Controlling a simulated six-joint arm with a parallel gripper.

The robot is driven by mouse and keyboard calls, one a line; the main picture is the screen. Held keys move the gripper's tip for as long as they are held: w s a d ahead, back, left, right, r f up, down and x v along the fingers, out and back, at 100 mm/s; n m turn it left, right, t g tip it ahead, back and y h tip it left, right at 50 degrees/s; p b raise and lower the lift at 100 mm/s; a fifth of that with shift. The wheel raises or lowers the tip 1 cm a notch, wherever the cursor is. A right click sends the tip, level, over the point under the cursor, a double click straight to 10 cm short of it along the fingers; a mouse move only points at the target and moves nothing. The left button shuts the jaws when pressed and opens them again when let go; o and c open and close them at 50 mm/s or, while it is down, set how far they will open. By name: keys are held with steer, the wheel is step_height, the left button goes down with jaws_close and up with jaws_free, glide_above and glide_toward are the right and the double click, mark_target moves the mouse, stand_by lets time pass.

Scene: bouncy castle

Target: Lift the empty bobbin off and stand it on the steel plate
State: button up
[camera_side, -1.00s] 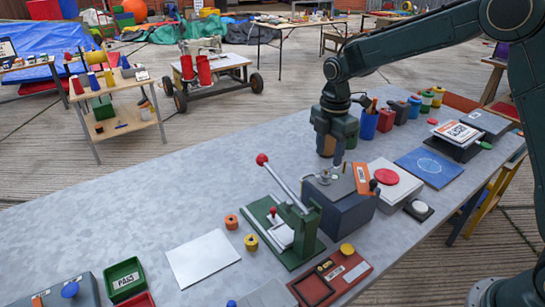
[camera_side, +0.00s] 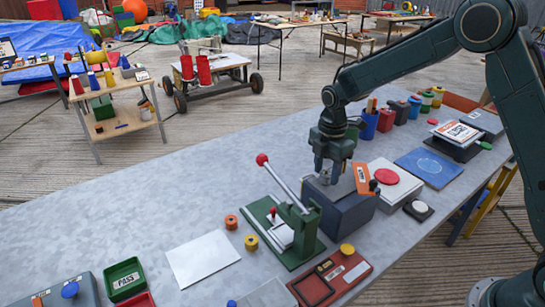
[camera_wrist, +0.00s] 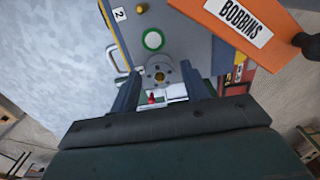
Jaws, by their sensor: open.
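My gripper (camera_side: 327,178) is open, pointing down just over the top of the blue-grey box (camera_side: 345,208). In the wrist view its two fingers stand either side of a small round grey piece with a brass-coloured centre (camera_wrist: 159,74), apparently the bobbin on its spindle. Whether the fingers touch it cannot be told; in the side view the fingers hide it. A flat pale square (camera_side: 203,257), which looks like the steel plate, lies bare on the table to the left of the green press.
The green lever press (camera_side: 295,232) with its red-knobbed lever stands between box and plate. An orange BOBBINS tag (camera_side: 364,178) rises beside my gripper. Orange (camera_side: 231,222) and yellow (camera_side: 251,242) spools lie near the plate. The table's left part is largely clear.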

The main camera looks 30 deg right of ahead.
stand_by(0.4)
steer(key=c, duration=0.8)
steer(key=shift+r, duration=0.1)
steer(key=shift+c, duration=0.2)
step_height(320, 180, up, 20)
steer(key=shift+r, duration=0.65)
stand_by(0.7)
steer(key=shift+r, duration=0.7)
steer(key=shift+r, duration=0.35)
steer(key=shift+r, duration=0.65)
